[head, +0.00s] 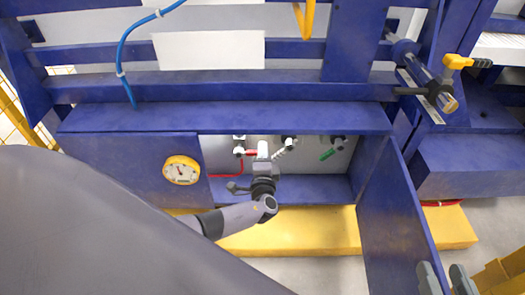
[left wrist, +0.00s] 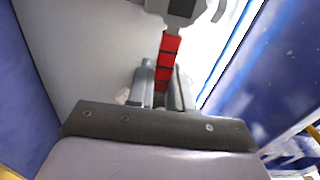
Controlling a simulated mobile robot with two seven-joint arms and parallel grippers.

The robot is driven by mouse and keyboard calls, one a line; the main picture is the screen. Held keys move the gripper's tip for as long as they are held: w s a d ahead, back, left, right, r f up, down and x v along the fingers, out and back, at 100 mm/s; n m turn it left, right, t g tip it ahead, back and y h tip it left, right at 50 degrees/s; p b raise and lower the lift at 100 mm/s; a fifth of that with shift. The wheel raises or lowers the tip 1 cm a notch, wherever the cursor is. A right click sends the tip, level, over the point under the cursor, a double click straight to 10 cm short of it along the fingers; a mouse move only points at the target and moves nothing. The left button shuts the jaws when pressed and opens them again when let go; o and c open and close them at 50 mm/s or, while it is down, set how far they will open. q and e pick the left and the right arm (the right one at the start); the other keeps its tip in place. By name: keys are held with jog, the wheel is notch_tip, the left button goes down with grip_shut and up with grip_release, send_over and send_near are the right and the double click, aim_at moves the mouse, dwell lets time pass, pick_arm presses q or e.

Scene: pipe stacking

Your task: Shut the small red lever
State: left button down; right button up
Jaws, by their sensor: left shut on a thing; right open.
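The small red lever (head: 250,153) shows as a short red strip beneath the left valve inside the open blue cabinet in the head view. My left gripper (head: 263,150) reaches into the cabinet and covers part of it. In the left wrist view, the ridged red lever (left wrist: 170,58) extends upward from between the fingers of the left gripper (left wrist: 162,88), which is shut on it. The gripped end is hidden.
A green lever (head: 328,154) is at the right valve, with a middle valve (head: 289,143) between. The open blue door (head: 395,215) stands at the compartment's right side. A round gauge (head: 182,170) is on the left panel. A yellow-handled fitting (head: 458,62) sits at upper right.

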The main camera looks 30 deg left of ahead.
pick_arm(q)
jog(key=shift+f+m, duration=0.1)
jog(key=shift+m, duration=0.2)
pick_arm(e)
jog(key=shift+f, duration=0.1)
pick_arm(q)
jog(key=c, duration=1.1)
grip_release()
jog(key=shift+s, duration=0.15)
pick_arm(e)
jog(key=shift+s+d+f, duration=0.1)
